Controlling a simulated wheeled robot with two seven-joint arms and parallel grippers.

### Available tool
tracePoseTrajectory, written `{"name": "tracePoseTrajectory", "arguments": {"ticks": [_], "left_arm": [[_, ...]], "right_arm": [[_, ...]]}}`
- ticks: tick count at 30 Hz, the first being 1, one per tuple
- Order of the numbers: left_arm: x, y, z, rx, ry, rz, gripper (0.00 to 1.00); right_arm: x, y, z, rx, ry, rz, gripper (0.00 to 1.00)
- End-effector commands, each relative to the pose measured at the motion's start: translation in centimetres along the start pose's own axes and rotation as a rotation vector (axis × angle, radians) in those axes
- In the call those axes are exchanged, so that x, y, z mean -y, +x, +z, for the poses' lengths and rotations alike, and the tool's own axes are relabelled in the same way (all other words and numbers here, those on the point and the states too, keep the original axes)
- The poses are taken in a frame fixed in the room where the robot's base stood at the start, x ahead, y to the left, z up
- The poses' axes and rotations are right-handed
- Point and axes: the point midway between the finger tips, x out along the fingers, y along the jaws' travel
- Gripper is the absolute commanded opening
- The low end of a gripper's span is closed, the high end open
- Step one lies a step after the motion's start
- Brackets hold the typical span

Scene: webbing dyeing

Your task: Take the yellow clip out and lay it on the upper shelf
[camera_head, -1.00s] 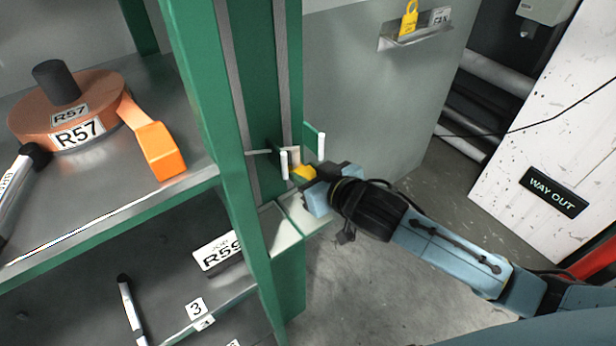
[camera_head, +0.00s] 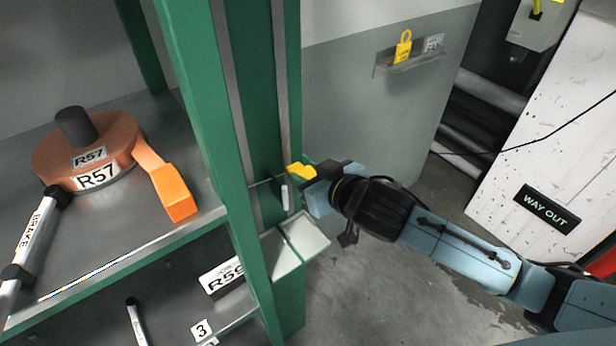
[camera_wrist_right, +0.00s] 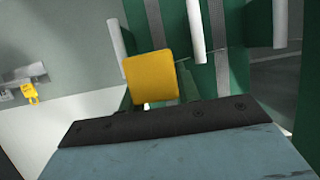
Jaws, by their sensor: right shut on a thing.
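The yellow clip (camera_head: 300,171) is in the jaws of my right gripper (camera_head: 312,174), beside the green upright of the shelf unit. In the right wrist view the yellow clip (camera_wrist_right: 151,78) shows as a yellow block in front of the green post and white pegs. The right gripper is shut on it. The upper shelf (camera_head: 115,235) is at the left and carries an orange roll labelled R57 (camera_head: 88,150). My left gripper is not in view.
A white BRAKE-marked bar (camera_head: 33,238) and an orange block (camera_head: 173,192) occupy the upper shelf. A green post (camera_head: 217,120) stands between the gripper and shelf. Pegs (camera_head: 285,197) and a small pale ledge (camera_head: 303,237) are close by. A yellow padlock (camera_head: 403,47) is on the back panel.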

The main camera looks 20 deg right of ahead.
Motion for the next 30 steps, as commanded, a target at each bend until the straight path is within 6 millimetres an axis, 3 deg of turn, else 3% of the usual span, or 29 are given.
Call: {"name": "tracePoseTrajectory", "arguments": {"ticks": [1, 14, 30], "left_arm": [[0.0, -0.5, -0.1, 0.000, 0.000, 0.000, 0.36], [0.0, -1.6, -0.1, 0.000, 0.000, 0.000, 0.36], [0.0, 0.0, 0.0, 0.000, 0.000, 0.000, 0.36]], "right_arm": [[0.0, -0.3, -0.7, -0.002, -0.001, 0.000, 0.09], [0.0, -3.9, 1.1, 0.002, 0.000, -0.001, 0.09], [0.0, -6.5, 5.3, 0.001, 0.000, 0.000, 0.09]]}}
